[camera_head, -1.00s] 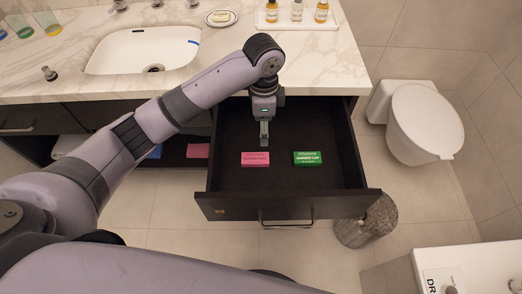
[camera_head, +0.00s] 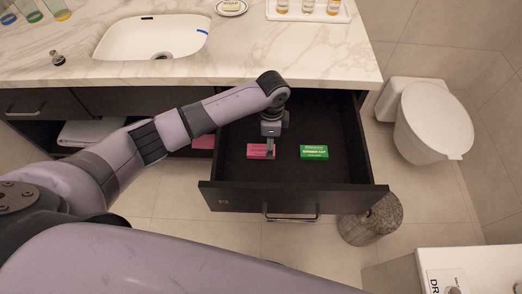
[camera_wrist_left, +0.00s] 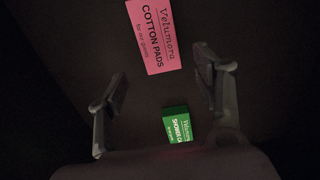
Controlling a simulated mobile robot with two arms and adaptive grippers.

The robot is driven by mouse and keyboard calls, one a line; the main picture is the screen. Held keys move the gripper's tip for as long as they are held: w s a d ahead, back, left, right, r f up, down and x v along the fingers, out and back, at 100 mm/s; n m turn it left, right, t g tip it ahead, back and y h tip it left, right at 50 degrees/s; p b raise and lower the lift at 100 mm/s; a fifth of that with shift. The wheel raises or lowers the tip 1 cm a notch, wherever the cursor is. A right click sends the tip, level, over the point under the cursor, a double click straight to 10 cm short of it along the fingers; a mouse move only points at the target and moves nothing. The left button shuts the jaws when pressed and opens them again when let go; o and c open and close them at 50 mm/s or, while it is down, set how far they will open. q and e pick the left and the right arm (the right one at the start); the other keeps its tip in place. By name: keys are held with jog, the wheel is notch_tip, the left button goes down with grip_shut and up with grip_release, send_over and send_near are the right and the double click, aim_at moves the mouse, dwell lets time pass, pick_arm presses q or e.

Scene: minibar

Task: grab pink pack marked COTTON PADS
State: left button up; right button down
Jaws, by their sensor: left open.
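The pink pack (camera_head: 258,152) lies flat in the open dark drawer, left of a green pack. In the left wrist view the pink pack (camera_wrist_left: 153,35) reads COTTON PADS and lies beyond the fingertips, between their lines. My left gripper (camera_head: 270,152) is inside the drawer, pointing down, over the right part of the pink pack in the head view. In the left wrist view the left gripper (camera_wrist_left: 162,80) has its fingers wide apart with nothing between the tips. My right gripper is not in view.
A green pack marked SHOWER CAP (camera_head: 314,152) lies to the right in the drawer (camera_head: 340,175); it also shows in the left wrist view (camera_wrist_left: 178,125). The drawer walls surround both packs. The marble counter (camera_head: 300,60) overhangs behind. A bin (camera_head: 370,222) stands by the drawer's right corner.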

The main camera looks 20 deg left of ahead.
aim_at(261, 151)
pick_arm(q)
notch_tip(261, 151, down, 4)
jog(key=shift+w+d+r, duration=0.1)
jog(key=shift+w+d, duration=0.05)
jog(key=shift+f, duration=0.35)
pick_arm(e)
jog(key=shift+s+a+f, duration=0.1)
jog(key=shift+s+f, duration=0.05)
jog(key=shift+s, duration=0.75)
pick_arm(q)
jog(key=c, duration=0.9)
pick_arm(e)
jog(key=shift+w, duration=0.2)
pick_arm(q)
jog(key=shift+c, duration=0.2)
